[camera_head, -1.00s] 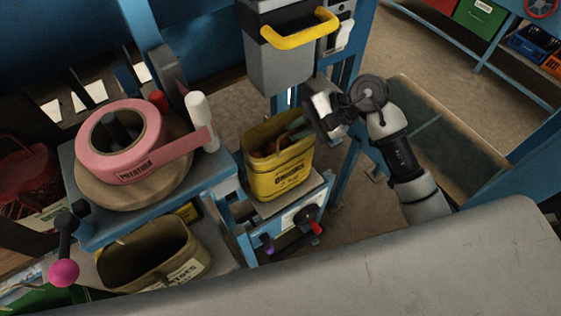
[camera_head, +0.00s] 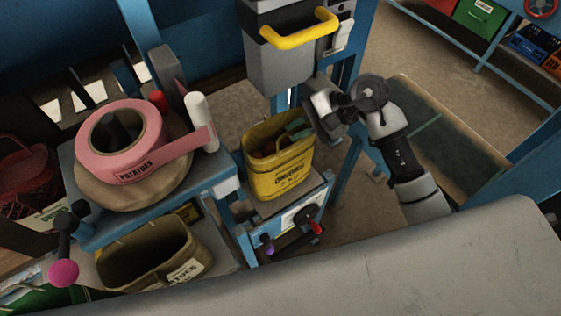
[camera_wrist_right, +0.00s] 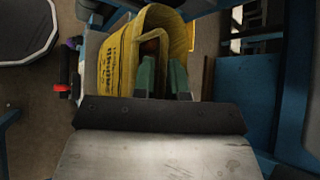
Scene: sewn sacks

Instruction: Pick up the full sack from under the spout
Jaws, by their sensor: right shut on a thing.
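The yellow sack (camera_head: 280,178) with dark printing stands upright on a small platform (camera_head: 318,187) below the grey spout (camera_head: 280,65). Its mouth is open, and orange-brown contents show inside. My right gripper (camera_head: 299,128) reaches in from the right, its greenish fingers at the sack's right rim. In the right wrist view the two fingers (camera_wrist_right: 162,78) are shut on the edge of the yellow sack (camera_wrist_right: 120,65). The exact grip is partly hidden by the sack's wall. My left gripper is not in view.
A yellow handle (camera_head: 300,30) crosses the spout's front above the gripper. A pink tape roll (camera_head: 100,160) sits on a blue shelf at left. An open olive sack (camera_head: 185,268) stands below it, near a pink-knobbed lever (camera_head: 63,272). Blue posts stand close behind the sack.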

